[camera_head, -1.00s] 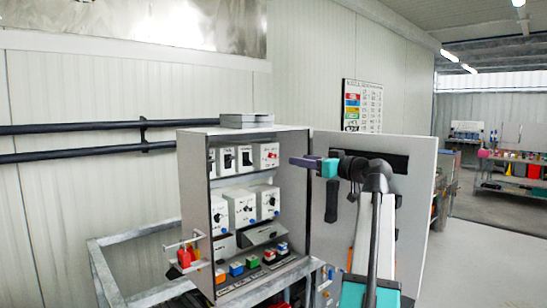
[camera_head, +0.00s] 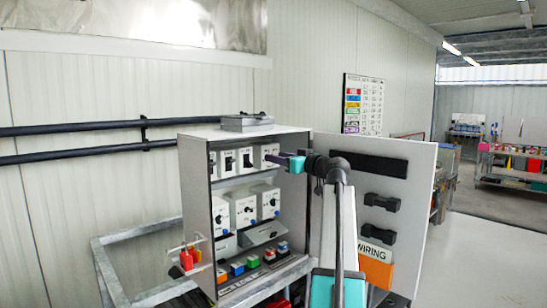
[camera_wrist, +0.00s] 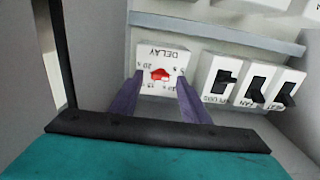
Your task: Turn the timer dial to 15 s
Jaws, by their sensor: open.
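The timer is a white box marked DELAY (camera_wrist: 160,55) with a red dial (camera_wrist: 161,74) on its face. It appears upside down in the wrist view, with small numbers around the dial; the pointer's exact setting is hard to read. In the head view, the DELAY box (camera_head: 268,152) is at the right end of the cabinet's top row, partly hidden by my gripper (camera_head: 277,159). In the wrist view my gripper (camera_wrist: 160,76) is open, its purple fingers on either side of the dial. I cannot tell whether they touch it.
Black switches (camera_wrist: 257,89) sit on white boxes beside the timer. The cabinet's side wall (camera_wrist: 100,55) is close on the other side. Larger white dial boxes (camera_head: 243,209) fill the row below. The open cabinet door (camera_head: 410,220) stands to the right, behind my arm.

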